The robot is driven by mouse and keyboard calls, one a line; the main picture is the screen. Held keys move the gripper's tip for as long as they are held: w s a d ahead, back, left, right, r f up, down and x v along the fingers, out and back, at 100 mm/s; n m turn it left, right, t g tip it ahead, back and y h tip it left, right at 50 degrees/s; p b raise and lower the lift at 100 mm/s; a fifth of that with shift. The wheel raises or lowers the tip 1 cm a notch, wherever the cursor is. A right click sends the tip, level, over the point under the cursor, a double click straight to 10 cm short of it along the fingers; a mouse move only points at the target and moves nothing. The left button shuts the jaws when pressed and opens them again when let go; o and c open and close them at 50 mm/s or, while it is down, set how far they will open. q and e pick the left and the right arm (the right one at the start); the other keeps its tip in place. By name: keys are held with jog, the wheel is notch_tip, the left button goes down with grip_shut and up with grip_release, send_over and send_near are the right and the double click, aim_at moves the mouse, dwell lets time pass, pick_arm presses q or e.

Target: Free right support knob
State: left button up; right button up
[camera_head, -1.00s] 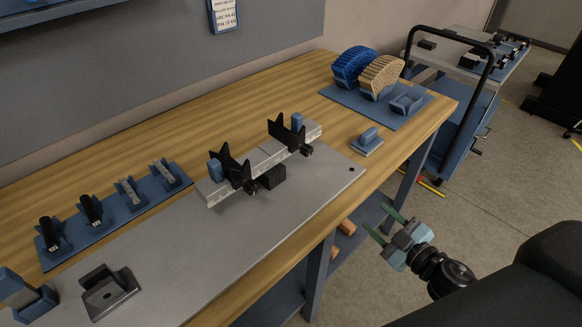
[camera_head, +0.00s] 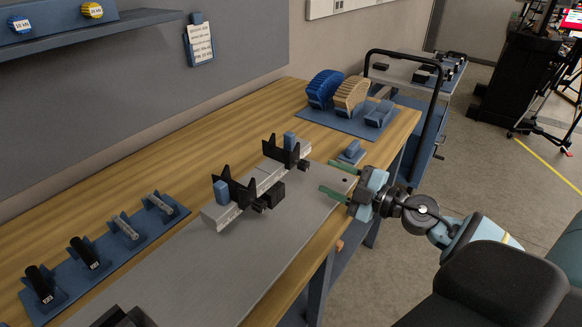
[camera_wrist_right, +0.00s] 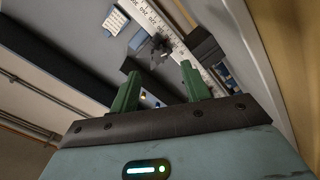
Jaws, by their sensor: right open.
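A pale rail (camera_head: 233,208) with two black V-shaped supports lies on the grey plate. The right support (camera_head: 287,153) has a small black knob (camera_head: 303,166) on its near side and a blue block behind it. My right gripper (camera_head: 327,177), with green fingers, is open and empty, to the right of this knob and apart from it. In the right wrist view, a dark star-shaped knob (camera_wrist_right: 160,47) shows beyond the open fingertips, beside the rail's scale (camera_wrist_right: 165,22). The left support (camera_head: 235,190) has its own knob (camera_head: 260,206). My left gripper is out of view.
A small blue block (camera_head: 351,153) stands behind my right gripper. A blue tray (camera_head: 345,122) holds ribbed pieces farther back. The plate's near right part is clear.

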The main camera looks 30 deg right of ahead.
aim_at(308, 167)
jog(key=shift+w+r, duration=0.15)
jog(key=shift+w, duration=0.3)
jog(key=p+x, duration=0.1)
jog(key=x, duration=0.4)
jog(key=shift+x, duration=1)
jog(key=shift+s, duration=0.1)
jog(key=c, duration=1)
